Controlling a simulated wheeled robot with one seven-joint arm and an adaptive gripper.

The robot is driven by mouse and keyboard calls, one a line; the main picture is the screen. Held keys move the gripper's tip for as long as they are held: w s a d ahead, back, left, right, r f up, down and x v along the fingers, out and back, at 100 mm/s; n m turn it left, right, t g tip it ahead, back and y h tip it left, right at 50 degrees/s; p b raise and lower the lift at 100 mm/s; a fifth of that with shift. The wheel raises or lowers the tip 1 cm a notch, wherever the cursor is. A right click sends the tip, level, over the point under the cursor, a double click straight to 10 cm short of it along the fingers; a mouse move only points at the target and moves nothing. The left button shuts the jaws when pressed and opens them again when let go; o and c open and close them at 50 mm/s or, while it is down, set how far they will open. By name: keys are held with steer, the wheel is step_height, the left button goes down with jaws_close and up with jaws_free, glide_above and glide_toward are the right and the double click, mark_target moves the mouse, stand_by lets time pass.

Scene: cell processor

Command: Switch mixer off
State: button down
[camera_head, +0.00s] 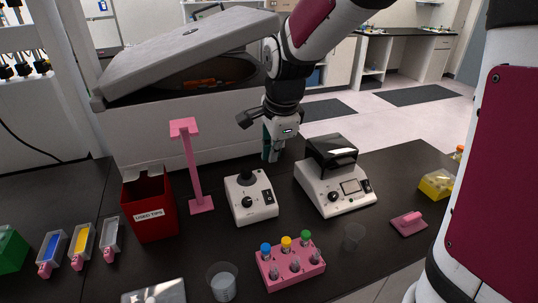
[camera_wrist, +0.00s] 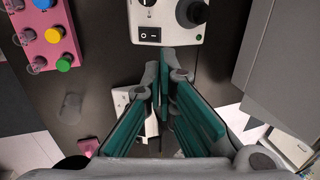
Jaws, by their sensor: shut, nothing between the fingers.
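The mixer (camera_head: 251,198) is a small white box with a black cup on top and a dial and switch on its front. It stands upright on the black bench, near the middle of the head view. In the wrist view, a white unit (camera_wrist: 172,34) with a black rocker switch (camera_wrist: 149,34) and a round black part shows at the top; it appears to be the mixer. I cannot tell the switch's position. My gripper (camera_head: 270,157) is shut and empty, pointing down above and behind the mixer. Its green fingers also show in the wrist view (camera_wrist: 166,62), just below the white unit, apparently apart from it.
A white device (camera_head: 335,190) with a dark lid stands right of the mixer. A pink stand (camera_head: 192,170) and a red bin (camera_head: 150,208) stand to its left. A pink tube rack (camera_head: 291,268) and a clear beaker (camera_head: 222,284) are in front. A large grey-lidded machine (camera_head: 160,130) is behind.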

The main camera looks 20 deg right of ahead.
mark_target(270, 198)
steer(key=shift+s+a+f, duration=0.1)
steer(key=shift+s, duration=0.05)
steer(key=p, duration=0.1)
steer(key=s+p, duration=0.1)
steer(key=shift+s+f+g+p, duration=0.15)
steer(key=shift+f+g+p, duration=0.1)
steer(key=shift+g+p, duration=0.15)
steer(key=shift+s+r+p, duration=0.1)
steer(key=shift+r+p, duration=0.15)
steer(key=shift+p, duration=0.05)
steer(key=shift+f, duration=0.1)
stand_by(0.5)
steer(key=b+x, duration=0.3)
steer(key=x, duration=1.1)
